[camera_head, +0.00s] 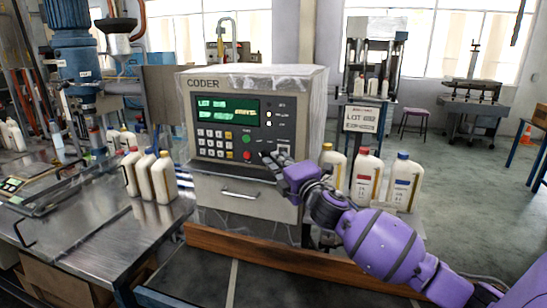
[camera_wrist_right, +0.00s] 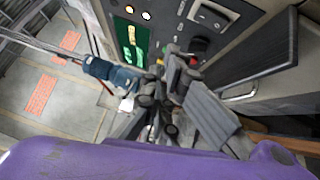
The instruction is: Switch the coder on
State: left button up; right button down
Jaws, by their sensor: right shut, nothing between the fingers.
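The coder (camera_head: 313,95) is a beige box marked CODER, with a dark front panel. Its display (camera_head: 227,110) is lit, with green LOT and EXP lines. Below are a white keypad (camera_head: 213,140), a green button (camera_head: 246,139), a red button (camera_head: 247,155) and a pale switch (camera_head: 284,145) at the panel's right. My right gripper (camera_head: 271,158) is shut and empty at the panel's lower right, just below the switch; contact is unclear. In the right wrist view the gripper (camera_wrist_right: 170,88) is beside the panel, with the switch (camera_wrist_right: 209,15) and display (camera_wrist_right: 131,42) visible. My left gripper is not in view.
White bottles (camera_head: 163,178) stand on the metal bench left of the coder. More bottles (camera_head: 367,176) stand right of it, close behind my right arm. A drawer handle (camera_head: 240,193) sticks out below the panel. Open floor (camera_head: 460,180) lies at the right.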

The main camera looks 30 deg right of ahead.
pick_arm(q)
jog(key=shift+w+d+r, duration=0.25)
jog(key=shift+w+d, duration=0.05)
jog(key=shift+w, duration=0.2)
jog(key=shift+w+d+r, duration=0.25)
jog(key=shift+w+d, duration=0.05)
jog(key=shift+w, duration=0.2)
pick_arm(e)
jog(key=s, duration=0.6)
jog(key=shift+s+d, duration=0.15)
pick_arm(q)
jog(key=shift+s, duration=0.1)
pick_arm(e)
jog(key=shift+r, duration=0.1)
